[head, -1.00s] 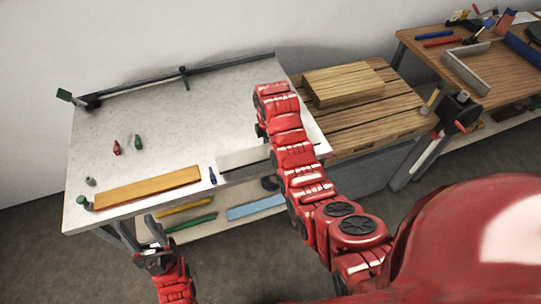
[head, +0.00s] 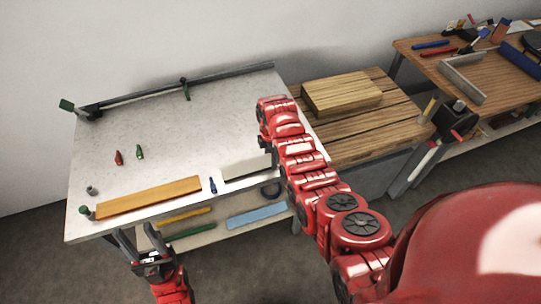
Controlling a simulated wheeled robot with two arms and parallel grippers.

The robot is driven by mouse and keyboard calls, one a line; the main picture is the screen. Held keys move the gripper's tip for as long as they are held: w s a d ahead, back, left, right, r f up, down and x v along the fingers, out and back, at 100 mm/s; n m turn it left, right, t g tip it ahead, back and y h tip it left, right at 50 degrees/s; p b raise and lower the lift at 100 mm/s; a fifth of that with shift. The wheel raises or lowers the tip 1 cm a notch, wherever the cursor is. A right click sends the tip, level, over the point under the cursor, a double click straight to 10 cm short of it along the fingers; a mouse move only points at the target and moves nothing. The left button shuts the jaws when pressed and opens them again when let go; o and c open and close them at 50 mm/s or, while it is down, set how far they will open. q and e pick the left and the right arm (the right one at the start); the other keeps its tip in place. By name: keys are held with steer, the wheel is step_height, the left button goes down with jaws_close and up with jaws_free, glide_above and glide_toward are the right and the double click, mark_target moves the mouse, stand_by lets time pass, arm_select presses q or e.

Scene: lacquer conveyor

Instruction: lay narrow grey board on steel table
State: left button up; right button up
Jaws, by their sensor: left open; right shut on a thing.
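The narrow grey board (head: 246,168) is at the front right edge of the steel table (head: 205,120), pale on top. Its right end goes behind my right arm. It appears to lie at table level, but I cannot tell whether it rests fully on the top. My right gripper is hidden behind my own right arm, so its hold on the board does not show. My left gripper (head: 141,240) is open and empty, in front of the table's front left edge and below the orange board.
An orange board (head: 148,198) lies along the front edge. A blue bottle-like piece (head: 213,185) stands between the boards. Red (head: 118,158) and green (head: 139,152) pieces stand further back. A slatted wooden bench (head: 365,135) adjoins on the right. The table's middle is clear.

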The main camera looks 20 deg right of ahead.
steer(key=shift+f, duration=0.2)
steer(key=o, duration=1.6)
steer(key=shift+c, duration=0.2)
steer(key=shift+r, duration=0.25)
